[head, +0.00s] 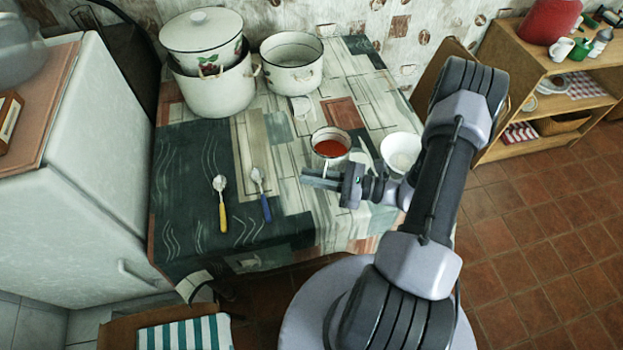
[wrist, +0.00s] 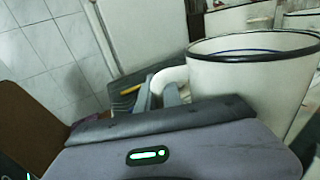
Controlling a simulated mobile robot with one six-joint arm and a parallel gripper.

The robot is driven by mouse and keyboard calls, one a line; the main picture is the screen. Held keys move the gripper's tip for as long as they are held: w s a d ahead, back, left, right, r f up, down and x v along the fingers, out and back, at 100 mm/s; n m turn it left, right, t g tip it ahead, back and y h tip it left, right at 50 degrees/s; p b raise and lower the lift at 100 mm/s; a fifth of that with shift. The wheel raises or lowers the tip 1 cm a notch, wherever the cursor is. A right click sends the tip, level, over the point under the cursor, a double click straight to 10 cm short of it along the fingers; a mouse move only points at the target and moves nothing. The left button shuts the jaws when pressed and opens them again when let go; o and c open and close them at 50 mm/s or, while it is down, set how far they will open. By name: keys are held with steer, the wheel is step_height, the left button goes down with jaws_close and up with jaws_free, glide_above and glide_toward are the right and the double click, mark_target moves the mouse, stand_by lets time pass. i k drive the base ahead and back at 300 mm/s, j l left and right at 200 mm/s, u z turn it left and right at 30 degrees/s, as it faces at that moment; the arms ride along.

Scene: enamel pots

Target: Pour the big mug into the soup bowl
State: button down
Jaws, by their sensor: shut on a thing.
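The big mug (head: 331,133) is white with a dark rim and holds red liquid. It looks about upright in the head view. My gripper (head: 325,178) is at its near side, shut on its handle. In the wrist view the mug (wrist: 245,85) fills the right side, and its white handle shows by the fingers of my gripper (wrist: 158,95). The mug's base is hidden, so I cannot tell if it touches the table. The white soup bowl (head: 402,148) is just right of the mug, partly behind my arm. I see no red in it.
A lidded pot (head: 212,92) and an open pot (head: 292,68) stand at the back of the patterned table (head: 185,170). A yellow-handled spoon (head: 222,205) and a blue-handled spoon (head: 262,195) lie to the left. A shelf (head: 535,70) is at the right.

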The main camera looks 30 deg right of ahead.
mark_target(400, 151)
steer(key=k+j, duration=0.15)
steer(key=k, duration=0.3)
steer(key=i+j+z, duration=0.1)
steer(key=z, duration=0.3)
steer(key=i+j+z, duration=0.15)
steer(key=z, duration=0.25)
steer(key=i+j+z, duration=0.1)
steer(key=z, duration=0.25)
steer(key=j, duration=0.1)
